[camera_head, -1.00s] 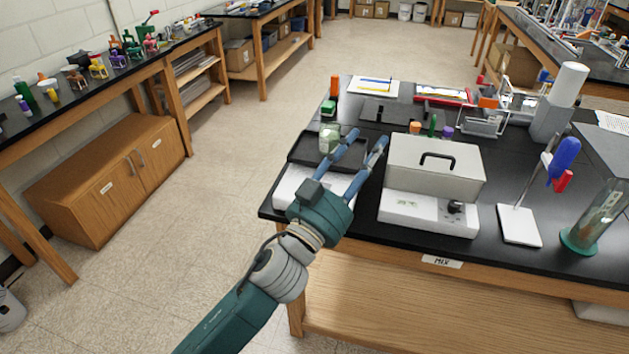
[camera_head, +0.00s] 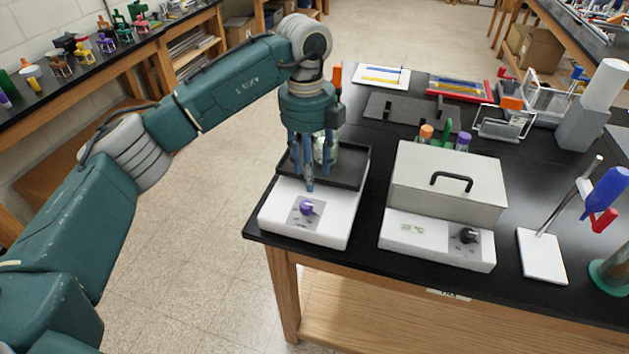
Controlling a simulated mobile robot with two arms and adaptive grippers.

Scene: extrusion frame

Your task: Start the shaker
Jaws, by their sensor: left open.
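The shaker (camera_head: 340,225) is a white box at the front left corner of the black bench, with a black tray (camera_head: 348,178) on top. A purple knob (camera_head: 307,207) sits on a grey panel on its sloped front. A clear jar (camera_head: 332,150) stands on the tray, partly hidden by my gripper. My left gripper (camera_head: 303,184) points down with its fingers apart, over the tray's front left part, just above and behind the knob. It holds nothing that I can see. My right gripper is not in view.
A white box with a lidded grey cover (camera_head: 447,180) and a black knob (camera_head: 467,236) stands just right of the shaker. A stand with a white base (camera_head: 541,256) is further right. Orange and purple capped tubes (camera_head: 462,142) stand behind the cover.

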